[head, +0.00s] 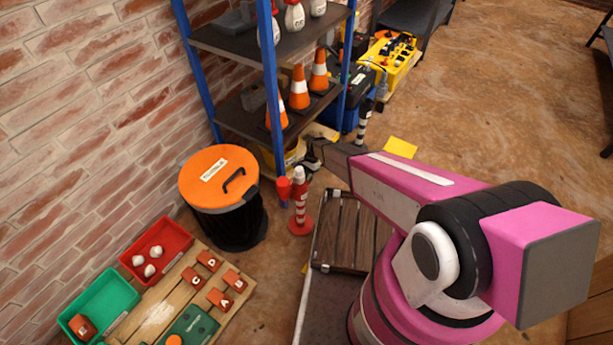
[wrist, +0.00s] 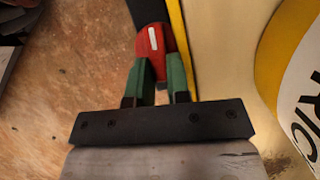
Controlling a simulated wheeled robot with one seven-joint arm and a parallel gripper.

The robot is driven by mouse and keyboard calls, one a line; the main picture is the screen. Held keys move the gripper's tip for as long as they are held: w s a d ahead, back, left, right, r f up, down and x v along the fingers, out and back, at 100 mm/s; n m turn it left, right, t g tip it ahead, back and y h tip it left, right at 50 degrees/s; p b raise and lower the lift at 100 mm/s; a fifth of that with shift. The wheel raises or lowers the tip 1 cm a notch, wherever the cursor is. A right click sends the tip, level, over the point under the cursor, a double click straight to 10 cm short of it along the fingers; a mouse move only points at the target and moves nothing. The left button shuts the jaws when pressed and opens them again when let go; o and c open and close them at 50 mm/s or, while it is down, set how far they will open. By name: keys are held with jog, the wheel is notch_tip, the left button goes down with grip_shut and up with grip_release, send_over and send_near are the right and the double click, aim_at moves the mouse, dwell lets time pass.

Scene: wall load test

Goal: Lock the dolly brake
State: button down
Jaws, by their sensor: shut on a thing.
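In the wrist view, my gripper (wrist: 159,62) has its two green fingers closed on a red rounded piece (wrist: 152,40) with a white mark. The red piece sits at the end of a dark bar beside a yellow edge; it looks like a brake lever, but I cannot tell whether it is locked. A pale flat surface (wrist: 222,60) lies just right of that edge. In the head view, my gripper (head: 312,152) is low by the shelf foot, and the red piece cannot be made out there. A wood-slatted platform (head: 343,230), possibly the dolly, lies partly behind my arm.
A blue-post shelf (head: 275,70) with orange cones stands just behind my gripper. A red-and-white post (head: 300,205) and an orange-lidded bin (head: 219,177) stand to the left. Floor is open at upper right.

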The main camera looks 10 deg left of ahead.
jog(key=c, duration=1.4)
grip_release()
jog(key=shift+o, duration=0.2)
